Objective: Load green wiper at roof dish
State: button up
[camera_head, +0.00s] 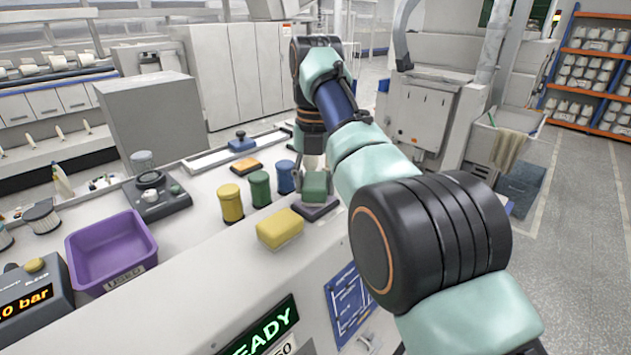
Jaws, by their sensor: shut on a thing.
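The green wiper (315,187) is a small green block near the right edge of the white worktop. My gripper (313,168) is above it, partly hidden by my own arm, and is shut on it. Right under the green wiper is a flat dark pad or dish (322,211). I cannot tell whether the wiper touches it or is just above it. I cannot tell for sure which thing is the roof dish.
A yellow block (280,228) lies in front of the wiper. Yellow (231,203), green (260,189) and blue (286,177) canisters stand to its left. A purple bin (112,250) marked USED and a dark scale-like device (156,196) are further left.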

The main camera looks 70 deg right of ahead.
aim_at(316, 179)
jog(key=shift+f+b, duration=0.55)
dwell(1.8)
notch_tip(316, 179, up, 7)
jog(key=p, duration=0.7)
jog(key=shift+r, duration=0.15)
